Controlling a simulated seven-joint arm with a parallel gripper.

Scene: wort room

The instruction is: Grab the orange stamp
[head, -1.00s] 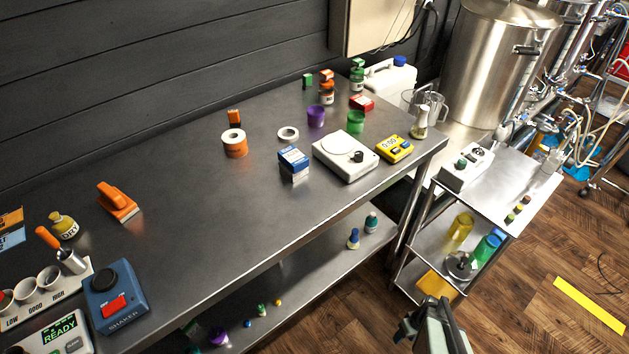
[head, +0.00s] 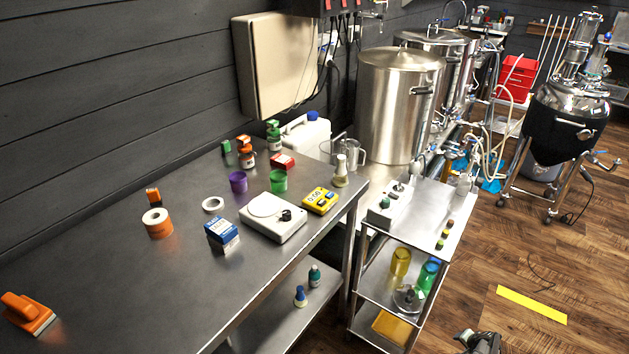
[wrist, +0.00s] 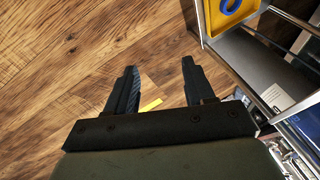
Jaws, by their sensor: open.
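A small orange block with a dark lower part (head: 153,195), perhaps the orange stamp, stands on the steel table behind an orange-sided tape roll (head: 157,224). Another small orange block (head: 243,141) is at the table's back, close to an orange-brown bottle; I cannot tell if it is a stamp. A larger orange tool with a pale edge (head: 27,314) lies at the table's left end. My gripper (wrist: 160,68) is open and empty above the wooden floor in the wrist view. In the head view, part of my arm's end shows at the bottom, well away from the table.
The steel table (head: 100,270) also holds a blue-white box (head: 221,232), a white scale (head: 272,217), a yellow meter (head: 320,200) and purple and green cups. A steel cart (head: 430,215) stands right of the table. The floor at the lower right is open, with a yellow strip (head: 531,305).

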